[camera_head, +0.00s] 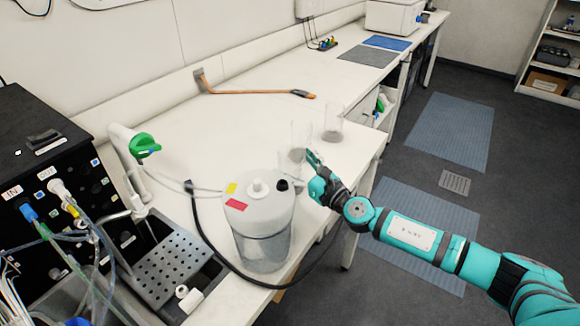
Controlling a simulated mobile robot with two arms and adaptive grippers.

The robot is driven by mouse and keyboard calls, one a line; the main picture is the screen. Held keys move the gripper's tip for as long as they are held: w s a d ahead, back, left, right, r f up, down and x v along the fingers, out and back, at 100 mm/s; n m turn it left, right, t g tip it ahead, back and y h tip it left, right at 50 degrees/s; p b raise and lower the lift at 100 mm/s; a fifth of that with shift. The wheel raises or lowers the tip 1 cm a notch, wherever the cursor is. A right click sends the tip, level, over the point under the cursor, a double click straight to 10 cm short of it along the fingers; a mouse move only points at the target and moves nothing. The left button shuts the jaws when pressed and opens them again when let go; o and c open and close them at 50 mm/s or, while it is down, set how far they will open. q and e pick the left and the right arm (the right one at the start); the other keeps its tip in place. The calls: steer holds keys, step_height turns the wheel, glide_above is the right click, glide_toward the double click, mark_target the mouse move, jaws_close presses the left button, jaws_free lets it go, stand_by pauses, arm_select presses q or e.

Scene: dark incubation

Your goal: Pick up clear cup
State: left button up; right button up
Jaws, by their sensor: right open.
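The nearer clear cup (299,138) is just beyond my right gripper's fingertips. The other clear cup (333,122) stands a little farther right and back. My right gripper (312,160) is open and reaches in from the right at the bench edge. Its fingers are small here and partly overlap the nearer cup's base, so I cannot tell whether they touch it. My left gripper is not in view.
A grey lidded container (262,235) stands close to the left of my right gripper. A black cable loops around it. An orange-handled tool (255,92) lies at the back. A black machine with tubes (40,170) and a perforated tray (170,265) are at left. The middle bench is clear.

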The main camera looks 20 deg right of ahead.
steer(key=shift+x, duration=1.15)
steer(key=shift+s, duration=0.1)
steer(key=shift+d, duration=0.1)
steer(key=shift+c, duration=1.3)
steer(key=c, duration=1.1)
